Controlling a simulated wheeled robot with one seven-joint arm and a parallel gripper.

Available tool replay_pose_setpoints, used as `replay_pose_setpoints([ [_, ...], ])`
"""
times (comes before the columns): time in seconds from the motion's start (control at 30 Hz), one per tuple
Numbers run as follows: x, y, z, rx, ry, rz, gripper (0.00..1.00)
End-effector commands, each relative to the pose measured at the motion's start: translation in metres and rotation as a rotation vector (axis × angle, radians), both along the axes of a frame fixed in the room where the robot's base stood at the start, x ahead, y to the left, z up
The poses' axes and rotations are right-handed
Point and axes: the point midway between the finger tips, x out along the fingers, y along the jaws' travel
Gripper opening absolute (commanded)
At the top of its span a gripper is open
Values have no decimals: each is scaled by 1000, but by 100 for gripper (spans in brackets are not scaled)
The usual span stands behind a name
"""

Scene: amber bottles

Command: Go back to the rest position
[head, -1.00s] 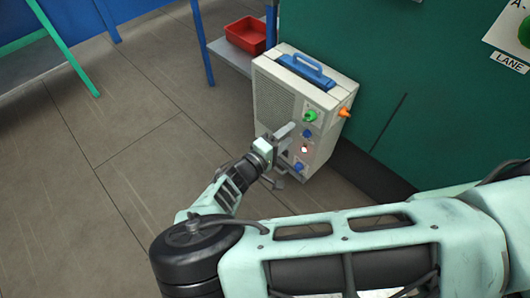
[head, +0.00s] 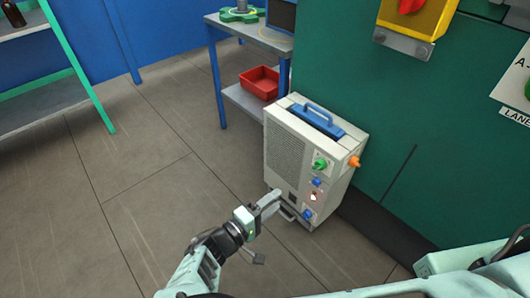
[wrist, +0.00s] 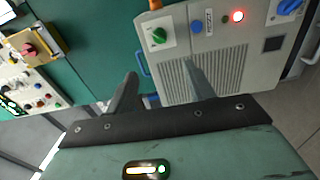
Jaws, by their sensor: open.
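My gripper (head: 276,206) is open and empty, at the lower front of a beige cabinet (head: 292,160) in the head view. I cannot tell there whether it touches the cabinet. In the wrist view my gripper (wrist: 163,90) shows two separate fingers with nothing between them, and the cabinet (wrist: 225,62) beyond, turned in the picture. The cabinet has a blue handle (head: 319,119), a green knob (head: 320,164), blue knobs and an orange side knob (head: 354,161). A small indicator glows red (wrist: 238,16) in the wrist view.
A green wall panel (head: 400,125) stands right of the cabinet, with a red switch on a yellow box (head: 416,20) above. A blue-legged table (head: 250,35) holds a red tray (head: 260,82) on its lower shelf. A green-framed shelf (head: 40,100) is at left. The floor (head: 130,200) between is clear.

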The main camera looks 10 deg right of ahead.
Motion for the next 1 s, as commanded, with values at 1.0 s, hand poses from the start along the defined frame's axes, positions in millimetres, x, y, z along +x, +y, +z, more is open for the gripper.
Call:
replay_pose_setpoints([
  [1.0, -93, -35, 132, 845, 936, -437, 53],
])
